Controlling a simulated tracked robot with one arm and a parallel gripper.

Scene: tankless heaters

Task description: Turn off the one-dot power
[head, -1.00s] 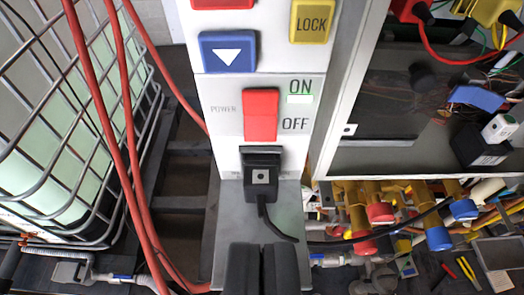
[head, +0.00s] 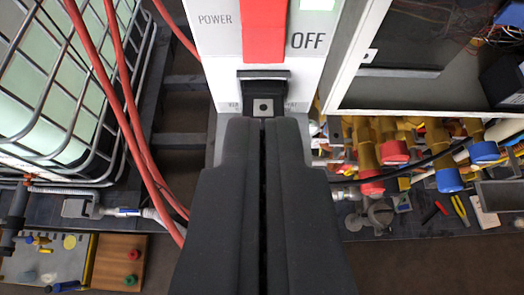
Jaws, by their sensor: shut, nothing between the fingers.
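The red power switch (head: 264,30) is on the white panel at the top centre, its upper part cut off by the frame. The word OFF (head: 307,41) stands to its right, below a lit pale green patch (head: 318,4). Below the switch is a black plug (head: 263,92) with one dot on its pale square face. My gripper (head: 263,122) is shut and empty, its dark fingers together. In the picture its tips lie just below the dot and cover the lower part of the plug; I cannot tell whether they touch it. The plug's cable is hidden.
Red hoses (head: 120,100) run down the left, beside a caged tank (head: 55,90). An open grey cabinet (head: 395,95) stands at the right. Below it are yellow pipes with red and blue caps (head: 395,151), and tools on a dark bench.

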